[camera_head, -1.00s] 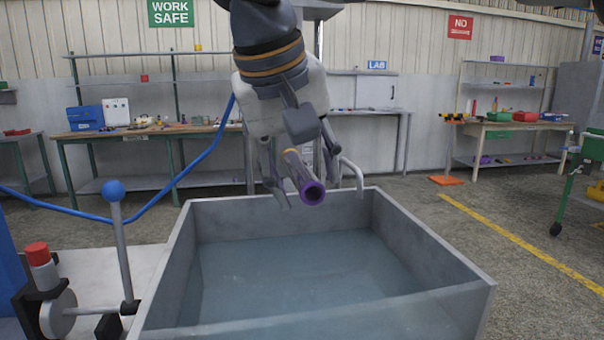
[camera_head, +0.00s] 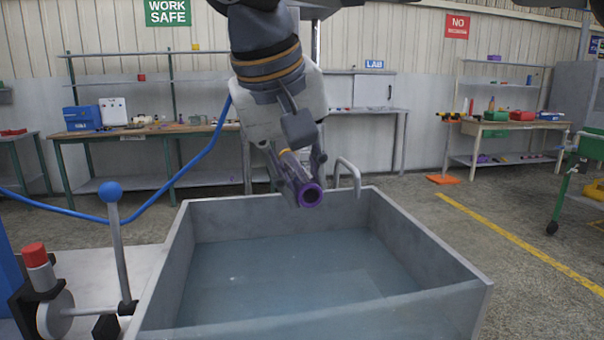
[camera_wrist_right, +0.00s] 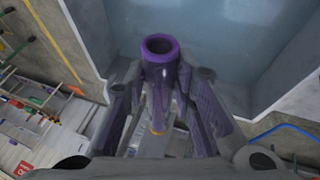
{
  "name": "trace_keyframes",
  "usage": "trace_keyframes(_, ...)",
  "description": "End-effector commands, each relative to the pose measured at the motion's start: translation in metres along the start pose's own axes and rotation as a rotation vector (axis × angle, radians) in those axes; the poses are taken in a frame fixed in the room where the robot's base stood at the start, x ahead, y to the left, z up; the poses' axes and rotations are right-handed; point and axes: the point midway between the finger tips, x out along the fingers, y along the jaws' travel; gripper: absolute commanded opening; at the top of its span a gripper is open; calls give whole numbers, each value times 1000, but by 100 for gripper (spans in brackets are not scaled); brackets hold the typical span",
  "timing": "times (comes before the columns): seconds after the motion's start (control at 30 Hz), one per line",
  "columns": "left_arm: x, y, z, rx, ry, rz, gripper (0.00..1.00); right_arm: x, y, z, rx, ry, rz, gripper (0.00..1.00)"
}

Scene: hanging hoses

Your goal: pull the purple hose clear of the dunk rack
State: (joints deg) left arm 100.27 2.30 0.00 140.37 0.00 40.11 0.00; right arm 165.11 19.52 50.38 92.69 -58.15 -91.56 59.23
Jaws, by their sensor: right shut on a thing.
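The purple hose (camera_head: 296,172) shows as a short tube with an open round end facing me, above the water tank (camera_head: 424,248). My right gripper (camera_head: 304,186) comes down from the top and is shut on the hose. In the right wrist view the purple hose (camera_wrist_right: 160,64) lies between the fingers, its open end pointing out over the water. A grey curved pipe (camera_head: 346,163) rises at the tank's back rim, just right of the gripper. I cannot tell whether it belongs to the dunk rack. The rest of the hose is hidden. My left gripper is out of view.
A blue hose (camera_head: 205,156) hangs in a curve left of the tank. A blue-knobbed lever (camera_head: 119,240) and a red-capped part (camera_head: 37,259) stand at the front left. Workbenches line the back wall.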

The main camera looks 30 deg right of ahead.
Motion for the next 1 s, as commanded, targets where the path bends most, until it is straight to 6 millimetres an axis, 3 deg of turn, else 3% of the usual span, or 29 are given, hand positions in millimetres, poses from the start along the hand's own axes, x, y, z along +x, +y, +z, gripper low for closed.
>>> trace_keyframes(0.6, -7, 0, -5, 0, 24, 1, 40, -5, 1, 8, 2, 4, 0, 0)
trace_keyframes(1.0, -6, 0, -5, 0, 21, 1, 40, -12, 1, 27, 2, 3, 0, 0)
